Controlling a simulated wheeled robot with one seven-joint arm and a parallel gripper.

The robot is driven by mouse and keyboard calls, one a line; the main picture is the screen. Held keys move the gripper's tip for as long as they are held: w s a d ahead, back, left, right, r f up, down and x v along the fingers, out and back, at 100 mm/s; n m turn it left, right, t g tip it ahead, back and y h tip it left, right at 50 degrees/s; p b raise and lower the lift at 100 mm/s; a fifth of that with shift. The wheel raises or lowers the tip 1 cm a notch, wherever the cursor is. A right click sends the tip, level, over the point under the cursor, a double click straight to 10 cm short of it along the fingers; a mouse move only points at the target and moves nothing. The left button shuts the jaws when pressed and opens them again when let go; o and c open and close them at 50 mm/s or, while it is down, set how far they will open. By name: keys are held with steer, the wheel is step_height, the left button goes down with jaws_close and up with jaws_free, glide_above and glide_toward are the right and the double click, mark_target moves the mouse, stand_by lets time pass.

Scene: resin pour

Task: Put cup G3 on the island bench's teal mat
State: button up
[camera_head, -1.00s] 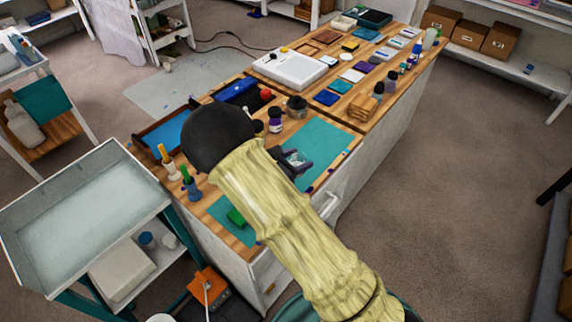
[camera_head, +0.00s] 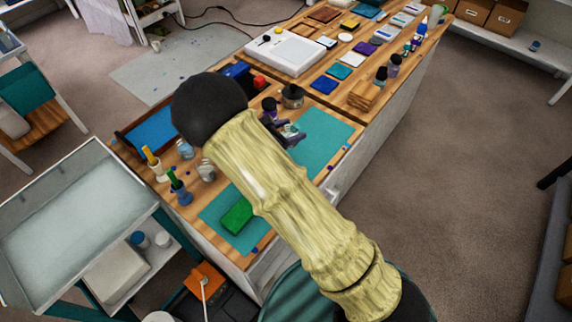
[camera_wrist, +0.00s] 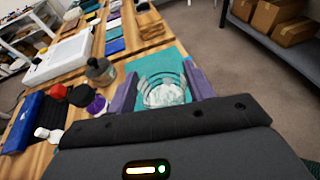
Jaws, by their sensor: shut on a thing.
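My gripper (camera_head: 291,134) is shut on a clear ribbed cup (camera_wrist: 163,91), which sits between its two purple-grey fingers in the wrist view. The cup also shows small in the head view (camera_head: 293,129). No label on it can be read, so I cannot confirm it is G3. The teal mat (camera_head: 328,143) lies on the wooden island bench, partly hidden behind my arm. It also shows behind the cup in the wrist view (camera_wrist: 172,62). The cup appears over or near the mat's far left edge; its height above the surface cannot be told.
A green block (camera_head: 237,215) lies on the near teal area. A dark-lidded jar (camera_head: 292,96) and a purple bottle stand just beyond my gripper. Brushes in holders (camera_head: 179,188) and small jars stand at the left edge. A wooden block stack (camera_head: 364,95) stands right.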

steer(key=shift+s+a+f, duration=0.1)
steer(key=shift+s+f, duration=0.1)
steer(key=shift+w+f+p, duration=0.2)
steer(key=shift+f+p, duration=0.4)
steer(key=shift+f, duration=2.15)
steer(key=shift+f+p, duration=0.45)
steer(key=shift+f, duration=1.6)
steer(key=shift+f, duration=0.2)
steer(key=o, duration=0.9)
steer(key=shift+o, duration=0.2)
